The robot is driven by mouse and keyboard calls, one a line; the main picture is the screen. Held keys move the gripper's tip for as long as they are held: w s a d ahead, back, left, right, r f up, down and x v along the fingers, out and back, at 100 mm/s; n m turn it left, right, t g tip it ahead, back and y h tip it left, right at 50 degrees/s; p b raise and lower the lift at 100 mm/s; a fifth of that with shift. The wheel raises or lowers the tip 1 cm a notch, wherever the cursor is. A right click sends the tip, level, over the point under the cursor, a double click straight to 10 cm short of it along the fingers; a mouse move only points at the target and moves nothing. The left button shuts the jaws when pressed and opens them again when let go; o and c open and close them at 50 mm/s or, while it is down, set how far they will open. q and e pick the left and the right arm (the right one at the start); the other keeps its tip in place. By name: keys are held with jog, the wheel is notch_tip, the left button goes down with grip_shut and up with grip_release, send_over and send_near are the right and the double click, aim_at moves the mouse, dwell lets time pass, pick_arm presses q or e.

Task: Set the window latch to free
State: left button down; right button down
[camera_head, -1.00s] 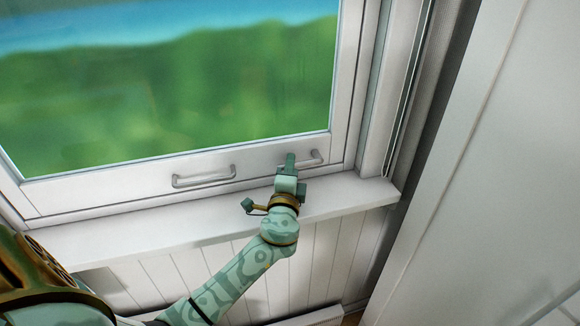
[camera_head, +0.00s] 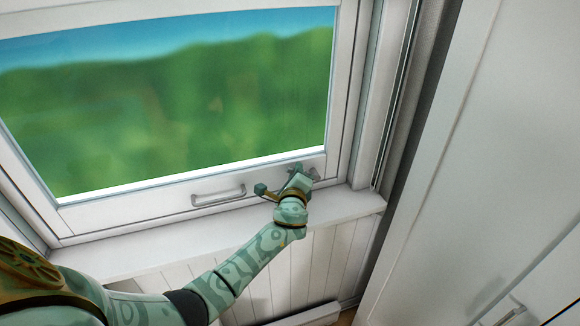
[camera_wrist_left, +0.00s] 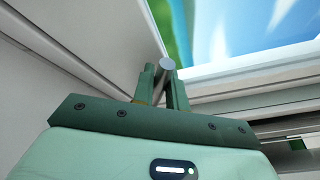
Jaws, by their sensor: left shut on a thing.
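The window latch (camera_head: 315,174) is a small grey metal lever on the white lower rail of the window sash, near its right end. My left gripper (camera_head: 298,170) is at the latch and covers much of it in the head view. In the left wrist view, the round grey end of the latch lever (camera_wrist_left: 167,63) sits between the two green fingers of my left gripper (camera_wrist_left: 162,77), which are shut on it. The latch's base and exact angle are hidden. My right gripper is not in view.
A grey pull handle (camera_head: 218,195) is on the same rail, left of the latch. A large white panel (camera_head: 480,150) stands to the right, with a metal handle (camera_head: 512,314) low down.

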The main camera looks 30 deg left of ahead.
pick_arm(q)
jog(key=r+m+p, duration=0.1)
jog(key=p, duration=0.1)
jog(key=w+d+r+m+g+p, duration=0.1)
jog(key=m+p, duration=0.1)
jog(key=p, duration=0.1)
jog(key=w+d+r+m+g+p, duration=0.1)
jog(key=p, duration=0.1)
jog(key=shift+w+r, duration=0.1)
jog(key=shift+r, duration=0.05)
jog(key=shift+w+d+r+m+g+p, duration=0.1)
jog(key=shift+w+m+g+p, duration=0.15)
jog(key=shift+m+p, duration=0.3)
jog(key=shift+w+d+m+g, duration=0.15)
jog(key=shift+m+g, duration=0.2)
jog(key=shift+w+d+r+m+g+y, duration=0.1)
jog(key=shift+w+d+m+g+y, duration=0.2)
jog(key=shift+w+d+m, duration=0.15)
jog(key=shift+w+d+m+g+y, duration=0.4)
jog(key=shift+w+d+m+g, duration=0.2)
jog(key=shift+m, duration=0.45)
jog(key=c, duration=1.4)
grip_release()
jog(key=shift+w, duration=0.1)
jog(key=shift+r, duration=0.1)
